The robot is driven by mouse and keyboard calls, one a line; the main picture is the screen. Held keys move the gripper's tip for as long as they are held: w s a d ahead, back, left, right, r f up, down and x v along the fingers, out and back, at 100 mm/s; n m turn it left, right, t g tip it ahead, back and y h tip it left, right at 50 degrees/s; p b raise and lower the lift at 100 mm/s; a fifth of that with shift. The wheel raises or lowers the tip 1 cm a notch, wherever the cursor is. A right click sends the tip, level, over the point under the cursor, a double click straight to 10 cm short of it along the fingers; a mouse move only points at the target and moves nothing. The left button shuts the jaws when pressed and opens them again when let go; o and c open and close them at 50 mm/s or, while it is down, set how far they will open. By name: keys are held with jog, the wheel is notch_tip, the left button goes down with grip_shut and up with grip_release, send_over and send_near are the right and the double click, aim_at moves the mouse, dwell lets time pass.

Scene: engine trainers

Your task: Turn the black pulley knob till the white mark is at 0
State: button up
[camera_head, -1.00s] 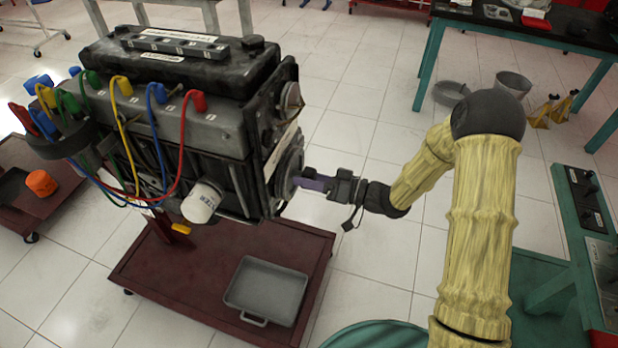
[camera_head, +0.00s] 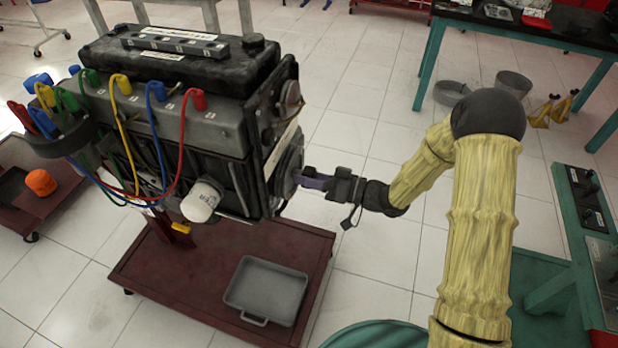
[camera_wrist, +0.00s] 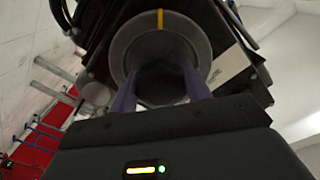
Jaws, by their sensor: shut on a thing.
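The black pulley (camera_head: 289,168) is on the right end face of the engine block (camera_head: 215,140). In the wrist view it is a dark round disc with a grey ring (camera_wrist: 122,50). A yellow-orange mark (camera_wrist: 160,19) shows at the ring's top. The black knob (camera_wrist: 163,82) is at the disc's middle. My gripper (camera_head: 300,180) is at the pulley, its purple fingers (camera_wrist: 125,97) on either side of the knob and shut on it. I cannot make out a white mark or a 0. A pale label strip (camera_wrist: 232,64) lies beside the pulley, its print unreadable.
The engine stands over a dark red cart (camera_head: 160,262) with a grey tray (camera_head: 265,290) on it. Colored leads and a white filter (camera_head: 201,201) are on the engine's near side. A green-legged bench (camera_head: 560,45) stands at the back right. The floor behind the gripper is clear.

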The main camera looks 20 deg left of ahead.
jog(key=n+b, duration=0.2)
jog(key=n, duration=0.1)
jog(key=n+b, duration=0.1)
jog(key=n, duration=0.2)
jog(key=shift+w+f+b, duration=0.15)
jog(key=shift+f+b, duration=0.05)
jog(key=shift+b, duration=0.15)
jog(key=shift+r+n+b, duration=0.1)
jog(key=shift+n+b, duration=1)
jog(key=shift+n, duration=0.6)
jog(key=o, duration=1)
jog(key=d, duration=0.5)
jog(key=s+d, duration=0.1)
jog(key=d, duration=1.1)
jog(key=shift+s+d+p, duration=0.2)
jog(key=shift+p, duration=0.15)
